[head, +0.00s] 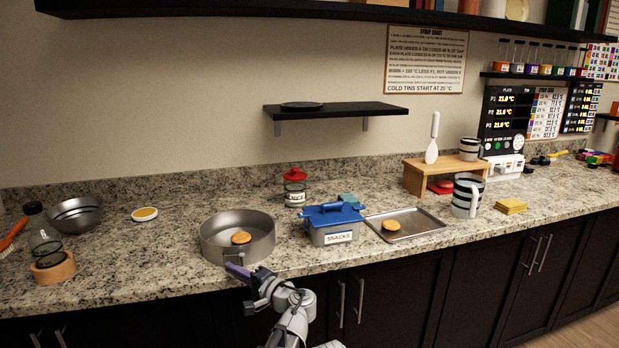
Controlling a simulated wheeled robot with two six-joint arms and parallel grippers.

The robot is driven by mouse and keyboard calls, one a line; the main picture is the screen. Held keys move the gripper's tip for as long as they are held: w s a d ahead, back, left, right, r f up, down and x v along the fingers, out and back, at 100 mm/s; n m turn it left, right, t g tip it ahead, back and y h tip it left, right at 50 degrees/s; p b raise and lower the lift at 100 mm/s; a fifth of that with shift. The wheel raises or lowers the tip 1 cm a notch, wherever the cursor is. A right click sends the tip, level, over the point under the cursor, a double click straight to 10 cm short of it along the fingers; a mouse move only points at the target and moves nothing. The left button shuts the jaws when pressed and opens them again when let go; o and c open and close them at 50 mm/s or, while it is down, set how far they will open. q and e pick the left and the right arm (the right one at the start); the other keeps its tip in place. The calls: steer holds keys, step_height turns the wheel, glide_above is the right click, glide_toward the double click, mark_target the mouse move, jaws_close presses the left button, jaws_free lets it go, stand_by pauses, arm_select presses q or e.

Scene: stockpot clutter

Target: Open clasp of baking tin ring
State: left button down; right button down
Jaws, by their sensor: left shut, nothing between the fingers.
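The baking tin ring (213,245) is a round grey metal tin at the front of the counter, left of the middle. A small golden-brown cake (241,238) lies inside it. My left gripper (234,269) is at the tin's front wall, its purplish fingers shut and empty. It is close to the wall; I cannot tell whether it touches. The clasp is small and partly hidden by the gripper at the tin's front, so its state is unclear. My right gripper is not in view.
A blue-lidded snacks box (331,235) stands right of the tin, beside a baking tray (427,222) with another cake. A red-lidded jar (295,188) is behind. A metal bowl (76,216) is at left.

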mark_target(221, 279)
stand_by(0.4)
arm_select(q)
steer(key=shift+a, duration=0.75)
steer(key=shift+w+a, duration=0.1)
steer(key=shift+w+a, duration=0.2)
steer(key=shift+a, duration=0.45)
steer(key=shift+a, duration=0.1)
steer(key=shift+w+a, duration=0.1)
steer(key=shift+a, duration=0.3)
